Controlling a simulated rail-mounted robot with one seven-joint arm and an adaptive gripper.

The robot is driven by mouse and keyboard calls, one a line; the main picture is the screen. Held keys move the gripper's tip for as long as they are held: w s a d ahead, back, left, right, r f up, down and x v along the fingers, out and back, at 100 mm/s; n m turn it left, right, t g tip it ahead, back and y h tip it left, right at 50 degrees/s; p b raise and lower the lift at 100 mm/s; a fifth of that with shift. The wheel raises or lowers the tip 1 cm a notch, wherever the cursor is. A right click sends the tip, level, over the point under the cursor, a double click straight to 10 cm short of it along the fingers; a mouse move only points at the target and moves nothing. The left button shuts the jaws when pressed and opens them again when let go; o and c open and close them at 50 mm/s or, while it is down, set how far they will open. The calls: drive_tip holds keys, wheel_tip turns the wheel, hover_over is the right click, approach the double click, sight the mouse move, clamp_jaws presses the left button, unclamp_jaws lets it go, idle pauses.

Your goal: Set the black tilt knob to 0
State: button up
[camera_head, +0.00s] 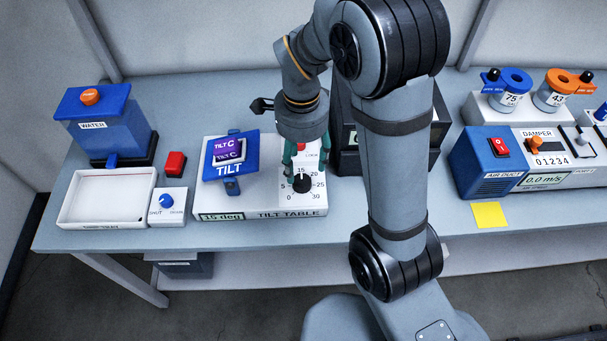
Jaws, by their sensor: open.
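The black tilt knob (302,183) sits on the right part of the white tilt table unit (250,212), over a dial with marks from 0 to 30. Its pointer appears to face up, near 15. The unit's display (221,217) reads 15 deg. My gripper (302,167) points down with green fingers open, just above and behind the knob. I cannot tell whether a finger touches it.
A red button (300,146) is behind the knob, partly hidden by my gripper. Left are a blue water tank (108,126), a white tray (80,213), a red block (175,163) and a blue drain knob (167,201). Right are a dark box (346,150) and a blue air duct unit (487,165).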

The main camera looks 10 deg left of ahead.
sight(302, 181)
wheel_tip(302, 181, down, 7)
drive_tip(key=shift+s+r, duration=0.1)
drive_tip(key=shift+r, duration=0.05)
drive_tip(key=shift+c, duration=1.2)
drive_tip(key=c, duration=0.9)
drive_tip(key=shift+c, duration=0.2)
